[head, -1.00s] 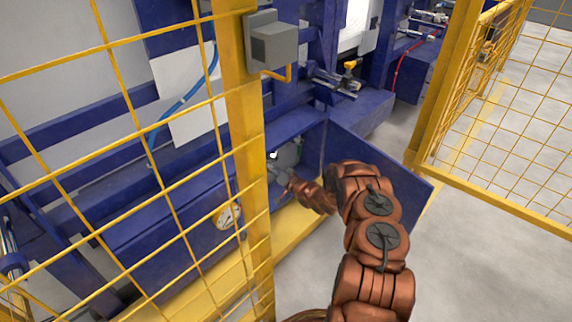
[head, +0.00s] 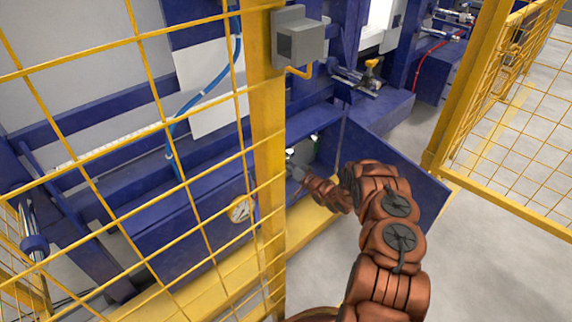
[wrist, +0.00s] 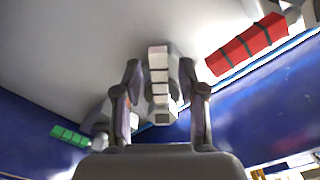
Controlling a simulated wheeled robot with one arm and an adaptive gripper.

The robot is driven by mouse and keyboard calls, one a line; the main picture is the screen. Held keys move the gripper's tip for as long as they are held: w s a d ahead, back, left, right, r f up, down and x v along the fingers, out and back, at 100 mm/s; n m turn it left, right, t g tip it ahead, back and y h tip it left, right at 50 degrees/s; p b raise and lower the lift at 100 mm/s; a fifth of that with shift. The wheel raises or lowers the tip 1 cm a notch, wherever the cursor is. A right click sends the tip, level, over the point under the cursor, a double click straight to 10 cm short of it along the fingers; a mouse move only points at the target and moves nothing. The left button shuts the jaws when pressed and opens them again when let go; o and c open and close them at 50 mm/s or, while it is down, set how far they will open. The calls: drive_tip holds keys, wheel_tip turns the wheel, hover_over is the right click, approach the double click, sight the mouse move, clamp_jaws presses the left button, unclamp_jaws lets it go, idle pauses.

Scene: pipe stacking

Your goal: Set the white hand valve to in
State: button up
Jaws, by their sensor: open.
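The white hand valve (wrist: 159,75), a ribbed white handle, stands in the middle of the wrist view. My gripper (wrist: 160,82) is open, with one finger on each side of the handle. A gap shows between the handle and each finger, so I see no clear contact. In the head view my gripper (head: 292,168) reaches into the open blue cabinet beside the yellow post. There the valve is too small and covered to make out well.
A red handle (wrist: 246,45) lies at upper right and a green handle (wrist: 70,136) at lower left in the wrist view. The yellow fence post (head: 268,160) stands left of my arm. The open blue cabinet door (head: 390,165) is behind my arm. A gauge (head: 240,210) sits on the cabinet front.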

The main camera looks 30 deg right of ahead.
drive_tip(key=shift+s, duration=0.1)
drive_tip(key=v, duration=1.2)
idle(0.4)
